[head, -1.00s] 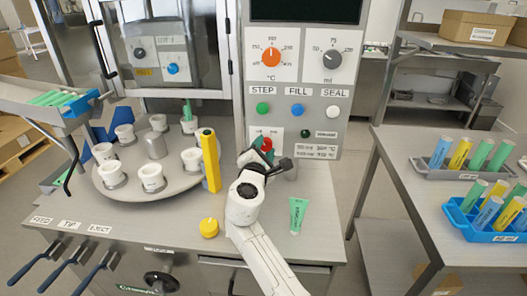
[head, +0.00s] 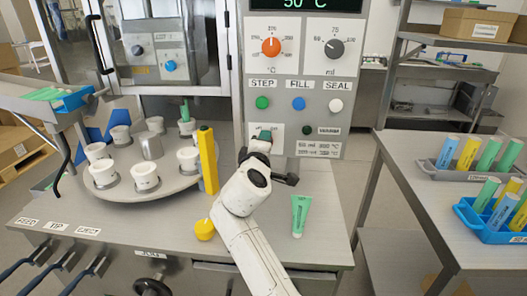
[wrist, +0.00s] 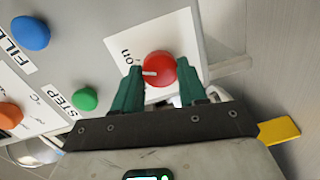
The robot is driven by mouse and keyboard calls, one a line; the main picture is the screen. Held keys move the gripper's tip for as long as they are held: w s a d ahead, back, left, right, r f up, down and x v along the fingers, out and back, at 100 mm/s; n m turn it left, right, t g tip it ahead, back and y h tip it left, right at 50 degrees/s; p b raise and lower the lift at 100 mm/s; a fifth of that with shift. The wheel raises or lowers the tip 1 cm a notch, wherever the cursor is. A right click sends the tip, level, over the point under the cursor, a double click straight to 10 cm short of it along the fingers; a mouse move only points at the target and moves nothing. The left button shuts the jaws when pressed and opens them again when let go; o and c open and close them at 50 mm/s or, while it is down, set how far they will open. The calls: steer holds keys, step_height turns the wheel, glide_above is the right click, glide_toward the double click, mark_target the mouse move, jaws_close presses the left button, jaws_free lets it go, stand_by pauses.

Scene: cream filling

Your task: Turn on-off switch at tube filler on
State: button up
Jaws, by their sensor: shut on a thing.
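The red on-off switch knob (wrist: 160,66) sits on a white plate on the tube filler's panel in the wrist view. Its white pointer mark points left, near the "on" label (wrist: 127,55). My gripper (wrist: 162,72) has its two green fingers on either side of the knob and is shut on it. In the head view my gripper (head: 261,138) is at the lower left of the panel and hides the knob. The display (head: 305,4) at the top of the panel is lit and reads 50 °C in green.
The green STEP button (head: 262,103), blue FILL button (head: 299,104) and white SEAL button (head: 336,105) are just above.

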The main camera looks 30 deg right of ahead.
steer(key=shift+f+m+b, duration=0.15)
steer(key=shift+m+b, duration=0.15)
steer(key=shift+m, duration=0.2)
stand_by(0.3)
steer(key=o, duration=1.1)
steer(key=shift+c, duration=0.2)
steer(key=v, duration=1.1)
steer(key=shift+d, duration=0.15)
